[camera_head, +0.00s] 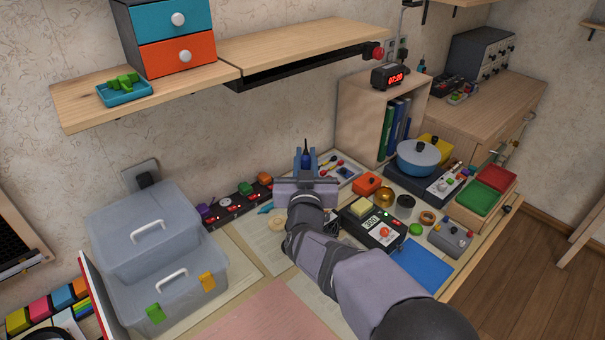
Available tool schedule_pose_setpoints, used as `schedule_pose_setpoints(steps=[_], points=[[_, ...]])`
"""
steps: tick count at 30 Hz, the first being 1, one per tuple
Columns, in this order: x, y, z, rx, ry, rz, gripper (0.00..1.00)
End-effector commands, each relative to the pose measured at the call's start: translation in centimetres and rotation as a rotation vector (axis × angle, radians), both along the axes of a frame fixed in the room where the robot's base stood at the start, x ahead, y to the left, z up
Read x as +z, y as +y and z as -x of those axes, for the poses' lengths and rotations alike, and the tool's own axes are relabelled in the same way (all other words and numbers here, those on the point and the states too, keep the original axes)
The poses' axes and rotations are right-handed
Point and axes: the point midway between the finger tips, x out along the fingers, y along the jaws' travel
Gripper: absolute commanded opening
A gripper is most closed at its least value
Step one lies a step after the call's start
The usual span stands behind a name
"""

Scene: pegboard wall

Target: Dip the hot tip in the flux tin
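My gripper (305,163) is near the middle of the view, above the back of the workbench. Its two blue fingers stand on either side of a slim dark-blue handle (305,147), apparently the soldering iron, and seem shut on it. The hot tip is hidden by the gripper and arm. A small dark round tin (405,203), possibly the flux tin, sits to the right of the gripper. It stands next to a brass-coloured round cup (384,197); I cannot tell for certain which is the flux tin. The handle is apart from both.
A soldering station (382,236) with a lit display and a yellow sponge (361,206) stands right of my arm. A blue pot (417,157) and green and red trays (478,198) lie beyond. Grey lidded boxes (165,280) fill the left. A shelf (300,45) overhangs the back.

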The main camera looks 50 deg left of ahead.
Motion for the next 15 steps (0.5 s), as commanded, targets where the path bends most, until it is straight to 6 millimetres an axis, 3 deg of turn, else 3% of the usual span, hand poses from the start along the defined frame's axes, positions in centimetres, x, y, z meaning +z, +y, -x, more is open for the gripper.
schedule_pose_setpoints(steps=[1, 2, 8, 15], points=[[1.3, -0.8, -1.0, -0.017, -0.001, -0.003, 0.00], [1.3, -1.5, -1.7, -0.029, 0.000, 0.000, 0.00], [-2.8, -7.0, -3.8, -0.098, 0.002, 0.009, 0.00], [-7.9, -16.1, -4.5, -0.224, 0.002, 0.009, 0.00]])
